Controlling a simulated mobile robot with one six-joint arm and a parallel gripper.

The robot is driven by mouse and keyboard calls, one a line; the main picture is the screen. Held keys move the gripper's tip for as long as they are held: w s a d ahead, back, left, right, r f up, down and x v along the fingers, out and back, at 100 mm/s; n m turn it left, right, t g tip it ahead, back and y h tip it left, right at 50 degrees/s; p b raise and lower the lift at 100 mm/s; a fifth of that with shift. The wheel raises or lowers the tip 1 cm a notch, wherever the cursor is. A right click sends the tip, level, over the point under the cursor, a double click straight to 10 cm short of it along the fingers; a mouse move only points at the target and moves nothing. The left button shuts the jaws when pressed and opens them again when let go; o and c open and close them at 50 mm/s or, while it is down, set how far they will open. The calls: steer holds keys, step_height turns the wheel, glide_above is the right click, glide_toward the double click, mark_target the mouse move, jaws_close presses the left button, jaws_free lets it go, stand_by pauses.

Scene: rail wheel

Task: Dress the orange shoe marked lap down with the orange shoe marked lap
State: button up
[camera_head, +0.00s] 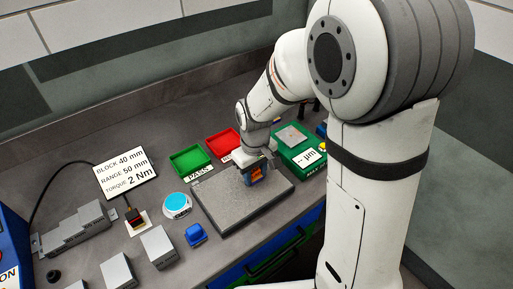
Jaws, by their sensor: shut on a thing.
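My gripper (256,168) is at the end of my white arm, low over the right back part of a grey flat plate (225,212). It is shut on an orange piece (257,174), which shows between dark blue parts. The piece is at or just above the plate; I cannot tell if it touches. Any lap marking on it is too small to read. My wrist and jaws hide part of the piece. I cannot make out a second orange shoe.
A green PASS tray (191,161) and a red tray (222,142) stand behind the plate. A green box (292,134) is at right. A cyan-topped round dial (176,204), a blue block (195,235) and grey blocks (158,246) are left. A sign (125,173) reads 2 Nm.

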steer(key=shift+w+d+r, duration=0.1)
steer(key=shift+w+d, duration=0.15)
steer(key=shift+d, duration=0.2)
step_height(320, 180, up, 8)
steer(key=p, duration=0.5)
steer(key=shift+a, duration=0.1)
